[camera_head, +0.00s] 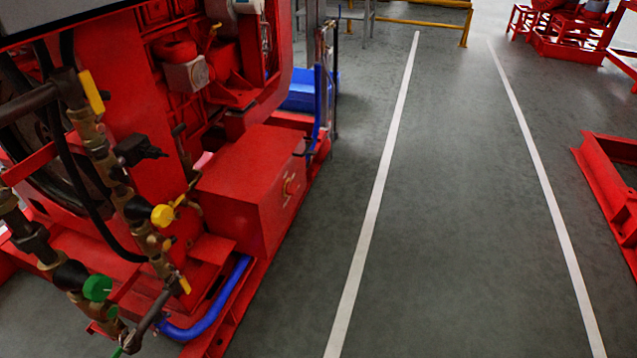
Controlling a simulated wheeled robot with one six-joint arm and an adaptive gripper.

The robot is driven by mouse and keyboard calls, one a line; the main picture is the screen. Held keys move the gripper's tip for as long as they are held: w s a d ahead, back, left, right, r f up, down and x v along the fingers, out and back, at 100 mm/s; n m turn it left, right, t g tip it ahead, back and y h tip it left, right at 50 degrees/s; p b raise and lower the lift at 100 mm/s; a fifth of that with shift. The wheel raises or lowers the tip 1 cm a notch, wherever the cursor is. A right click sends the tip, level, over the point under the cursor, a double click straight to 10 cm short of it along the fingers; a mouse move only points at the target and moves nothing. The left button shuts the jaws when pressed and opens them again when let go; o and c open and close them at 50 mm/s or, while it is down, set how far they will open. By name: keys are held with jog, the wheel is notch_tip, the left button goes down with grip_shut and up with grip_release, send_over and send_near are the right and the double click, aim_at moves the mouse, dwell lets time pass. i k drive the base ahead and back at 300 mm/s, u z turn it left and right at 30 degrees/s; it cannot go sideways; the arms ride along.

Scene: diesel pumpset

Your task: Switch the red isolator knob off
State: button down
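A small red-orange knob with a yellowish surround (288,187) sits on the right-hand face of a red box (240,180) low on the red diesel pumpset, left of centre. It is likely the isolator knob, but it is too small to tell which way it is turned. My gripper is not in view.
Brass pipework with a yellow-handled valve (163,215) and a green-handled valve (97,288) stands at left. A blue pipe (205,318) runs low beside the box. A grey floor lane (455,200) between white lines is clear. Red frames (608,185) stand at right.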

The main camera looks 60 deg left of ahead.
aim_at(292, 188)
jog(key=u, duration=2.6)
jog(key=k, duration=0.35)
jog(key=z, duration=0.7)
jog(key=i, duration=1)
jog(key=u, duration=0.2)
